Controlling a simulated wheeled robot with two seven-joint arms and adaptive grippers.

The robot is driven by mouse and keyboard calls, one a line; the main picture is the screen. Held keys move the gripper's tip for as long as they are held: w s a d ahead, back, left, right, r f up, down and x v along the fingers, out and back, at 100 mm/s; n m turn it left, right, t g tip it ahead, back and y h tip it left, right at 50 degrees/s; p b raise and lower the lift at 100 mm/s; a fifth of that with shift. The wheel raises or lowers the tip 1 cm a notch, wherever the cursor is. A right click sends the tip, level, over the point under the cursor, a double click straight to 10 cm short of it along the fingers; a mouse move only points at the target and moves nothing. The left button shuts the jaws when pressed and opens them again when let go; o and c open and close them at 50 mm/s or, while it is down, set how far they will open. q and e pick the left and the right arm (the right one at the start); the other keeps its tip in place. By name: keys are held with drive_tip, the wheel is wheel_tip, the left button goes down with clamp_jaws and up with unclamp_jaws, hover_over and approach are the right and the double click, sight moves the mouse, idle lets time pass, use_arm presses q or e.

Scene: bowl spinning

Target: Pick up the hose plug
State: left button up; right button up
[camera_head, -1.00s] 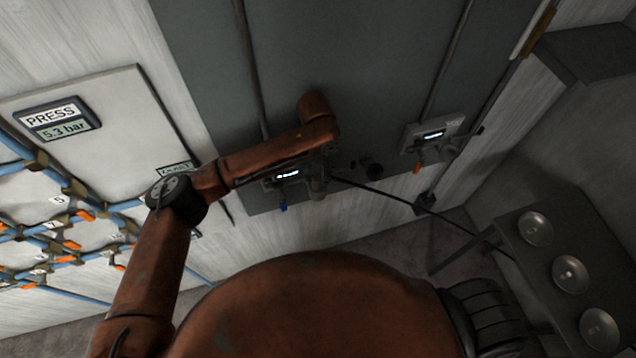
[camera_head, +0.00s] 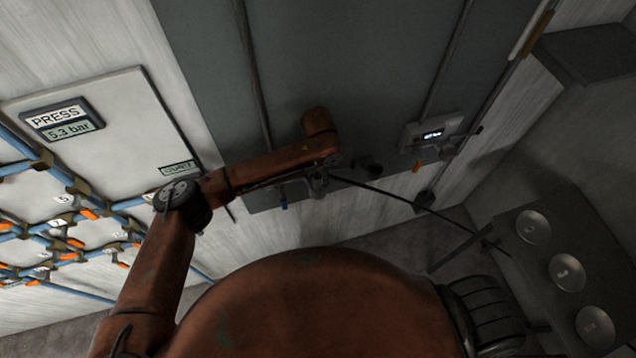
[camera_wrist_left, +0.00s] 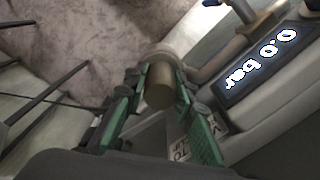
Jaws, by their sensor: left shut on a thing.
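The hose plug looks like a short brownish cylinder (camera_wrist_left: 158,90), seen nearly end-on in the left wrist view. It sits at a pale round fitting beside a grey unit. My left gripper (camera_wrist_left: 161,79) has its green-padded fingers on both sides of the cylinder and is shut on it. In the head view my left gripper (camera_head: 318,184) is at the lower edge of the dark grey panel, small and dark, and the plug cannot be made out there. My right gripper is in neither view.
The grey unit's display (camera_wrist_left: 262,62) reads 0.0 bar. A second unit (camera_head: 432,133) is mounted to the right on the panel. A dark rod or hose (camera_head: 385,192) runs right from near my gripper. A stand with round metal bowls (camera_head: 567,272) is at the right.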

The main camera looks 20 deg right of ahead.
sight(318, 175)
use_arm(q)
clamp_jaws()
drive_tip(key=shift+r, duration=0.5)
wheel_tip(318, 175, up, 2)
drive_tip(key=shift+r+b, duration=0.1)
drive_tip(key=shift+b, duration=0.6)
drive_tip(key=s+a+r+p, duration=0.2)
drive_tip(key=s+a+r, duration=0.1)
drive_tip(key=s+r, duration=0.3)
drive_tip(key=s+a+r+p, duration=0.2)
drive_tip(key=s+a+r, duration=0.2)
drive_tip(key=s+r, duration=0.2)
wheel_tip(318, 175, up, 2)
drive_tip(key=shift+r, duration=0.2)
